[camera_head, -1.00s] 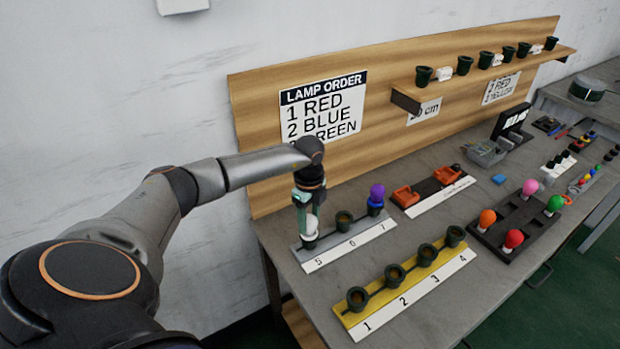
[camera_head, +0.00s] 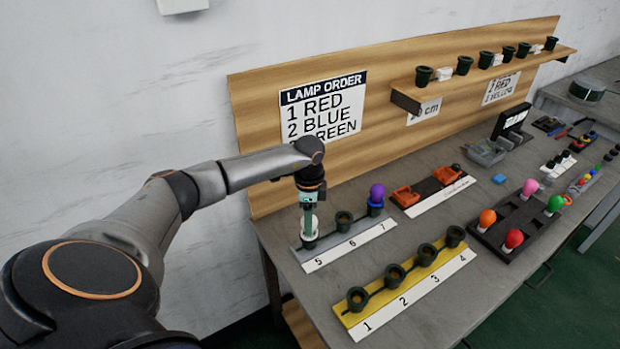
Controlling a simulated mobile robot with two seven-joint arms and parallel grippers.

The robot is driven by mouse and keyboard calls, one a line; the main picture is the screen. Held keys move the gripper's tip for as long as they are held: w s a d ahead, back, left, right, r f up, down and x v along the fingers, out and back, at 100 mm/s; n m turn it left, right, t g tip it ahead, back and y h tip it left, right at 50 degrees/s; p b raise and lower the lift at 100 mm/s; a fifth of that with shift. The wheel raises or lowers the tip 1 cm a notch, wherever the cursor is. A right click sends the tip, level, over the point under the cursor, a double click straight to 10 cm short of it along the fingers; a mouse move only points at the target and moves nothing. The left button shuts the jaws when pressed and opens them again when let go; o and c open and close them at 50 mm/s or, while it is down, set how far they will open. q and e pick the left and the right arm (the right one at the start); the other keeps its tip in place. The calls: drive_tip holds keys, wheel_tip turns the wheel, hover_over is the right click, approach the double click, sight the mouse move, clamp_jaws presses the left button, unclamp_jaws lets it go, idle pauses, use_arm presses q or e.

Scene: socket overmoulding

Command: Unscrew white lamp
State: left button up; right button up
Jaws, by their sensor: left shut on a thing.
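The white lamp (camera_head: 304,228) stands at socket 5, at the left end of the grey strip (camera_head: 325,257) numbered 5, 6, 7. My left gripper (camera_head: 309,222) points straight down over it and is shut on it, with a finger covering part of the lamp. The lamp's base is at the dark socket 5 (camera_head: 309,243); whether its thread is still engaged cannot be told. Socket 6 (camera_head: 344,220) is empty, and a purple lamp (camera_head: 377,194) sits in socket 7. My right gripper is not in view.
A yellow strip (camera_head: 375,312) with several empty sockets lies in front. A dark tray (camera_head: 490,236) at right holds pink, green, orange and red lamps. Orange holders (camera_head: 405,197) lie behind. A wooden board with a lamp order sign (camera_head: 323,105) rises behind the table.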

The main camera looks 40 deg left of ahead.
use_arm(q)
drive_tip(key=o, duration=1.2)
drive_tip(key=m, duration=0.5)
drive_tip(key=shift+m, duration=0.3)
drive_tip(key=m+b, duration=0.1)
drive_tip(key=m, duration=0.5)
drive_tip(key=m+b, duration=0.1)
drive_tip(key=m, duration=0.5)
drive_tip(key=m+b, duration=0.1)
drive_tip(key=m, duration=0.4)
